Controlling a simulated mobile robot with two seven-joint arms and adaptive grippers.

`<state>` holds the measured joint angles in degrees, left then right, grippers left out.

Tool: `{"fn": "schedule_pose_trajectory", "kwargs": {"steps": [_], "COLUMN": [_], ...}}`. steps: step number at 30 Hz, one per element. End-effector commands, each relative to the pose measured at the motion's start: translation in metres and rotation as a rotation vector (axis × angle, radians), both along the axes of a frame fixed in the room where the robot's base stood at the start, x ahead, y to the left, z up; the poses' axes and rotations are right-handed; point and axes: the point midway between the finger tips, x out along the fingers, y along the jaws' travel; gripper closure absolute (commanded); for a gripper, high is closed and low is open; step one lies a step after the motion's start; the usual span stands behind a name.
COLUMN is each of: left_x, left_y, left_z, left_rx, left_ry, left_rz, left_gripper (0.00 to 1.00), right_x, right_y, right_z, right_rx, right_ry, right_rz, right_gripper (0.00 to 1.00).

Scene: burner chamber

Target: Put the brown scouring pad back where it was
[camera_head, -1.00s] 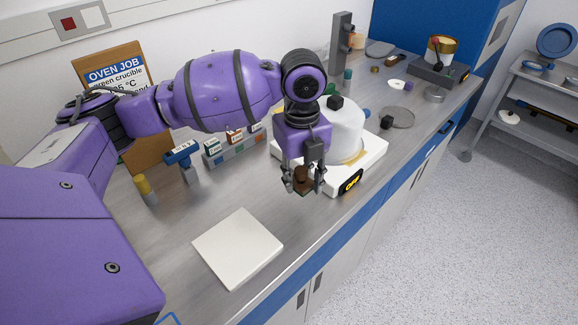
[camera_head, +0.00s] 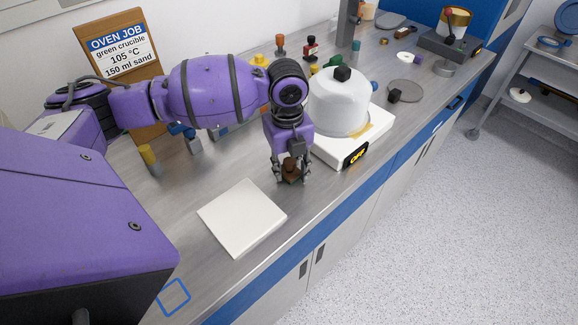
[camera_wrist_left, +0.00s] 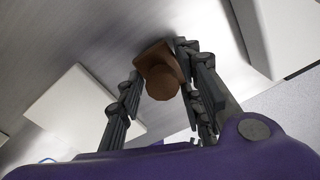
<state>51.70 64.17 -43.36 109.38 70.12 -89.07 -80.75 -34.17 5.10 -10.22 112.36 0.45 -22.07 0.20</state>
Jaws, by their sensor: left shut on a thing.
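The brown scouring pad (camera_head: 291,172) has a round knob on a square base. My left gripper (camera_head: 291,178) is shut on it, pointing down over the counter between the white square tile and the hotplate. In the left wrist view the pad (camera_wrist_left: 160,77) sits between the two fingers (camera_wrist_left: 158,85), its knob toward the camera. I cannot tell whether its base touches the counter. A blue square outline (camera_head: 173,297) is marked on the counter near the front left, with nothing on it. My right gripper is not in view.
The white tile (camera_head: 242,217) lies left of the gripper. Close on the right stands the hotplate (camera_head: 352,153), reading OFF, under a white dome (camera_head: 338,102). A yellow-topped post (camera_head: 149,158) and a sign (camera_head: 119,45) stand behind. The counter in front of the tile is clear.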

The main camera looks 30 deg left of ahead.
Motion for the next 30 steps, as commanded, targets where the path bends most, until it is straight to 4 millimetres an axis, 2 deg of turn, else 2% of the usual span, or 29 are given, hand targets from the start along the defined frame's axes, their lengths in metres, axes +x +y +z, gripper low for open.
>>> {"fn": "schedule_pose_trajectory", "kwargs": {"steps": [2,3,7,15,19,23,30], "left_x": [0.0,0.0,0.0,0.0,0.001,0.001,0.0], "left_y": [0.0,0.0,0.0,0.0,0.0,0.001,0.001], "left_z": [-0.003,-0.003,-0.003,-0.003,0.005,0.026,0.079], "left_rx": [0.0,0.0,0.0,0.001,0.0,0.002,0.0], "left_ry": [0.001,0.001,0.001,0.001,-0.001,-0.004,-0.004], "left_rz": [0.0,0.0,0.0,0.0,0.0,0.0,0.0], "left_gripper": [0.91,0.64,0.47,0.47,0.47,0.47,0.47], "right_x": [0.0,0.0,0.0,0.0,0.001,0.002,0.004], "right_y": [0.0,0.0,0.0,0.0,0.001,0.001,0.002], "right_z": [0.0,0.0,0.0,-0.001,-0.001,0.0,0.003], "right_rx": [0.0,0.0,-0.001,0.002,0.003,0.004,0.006], "right_ry": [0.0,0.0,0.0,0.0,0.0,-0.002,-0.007], "right_rz": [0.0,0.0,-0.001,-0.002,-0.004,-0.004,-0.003], "right_gripper": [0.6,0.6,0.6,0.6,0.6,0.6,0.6]}}
